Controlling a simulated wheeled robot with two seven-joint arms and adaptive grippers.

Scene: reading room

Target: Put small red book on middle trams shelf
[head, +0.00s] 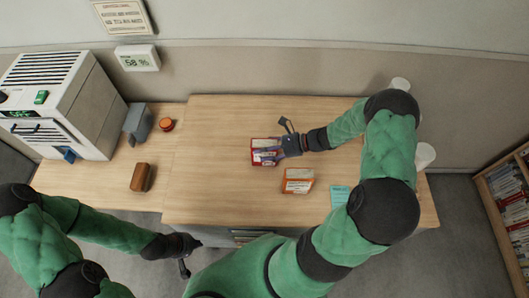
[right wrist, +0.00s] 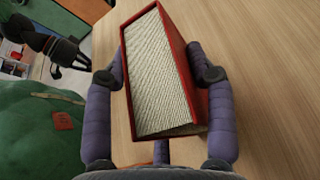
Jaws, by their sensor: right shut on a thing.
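The small red book (head: 264,146) is over the wooden desk in the head view. My right gripper (head: 276,153) is shut on it. In the right wrist view the red book (right wrist: 172,72) stands between the two purple fingers, its cream page edges facing the camera and its red cover at the sides. Whether it touches the desk I cannot tell. My left gripper (head: 188,256) is empty and looks open, low by the desk's front edge; it also shows in the right wrist view (right wrist: 68,56). Which shelf is the middle trams shelf I cannot tell.
An orange and white book (head: 298,181) lies on the desk (head: 215,185) near the red one. A teal card (head: 340,196) lies to its right. A bookcase (head: 508,205) with several books stands at the far right. A brown block (head: 141,177) and a white machine (head: 65,95) are at left.

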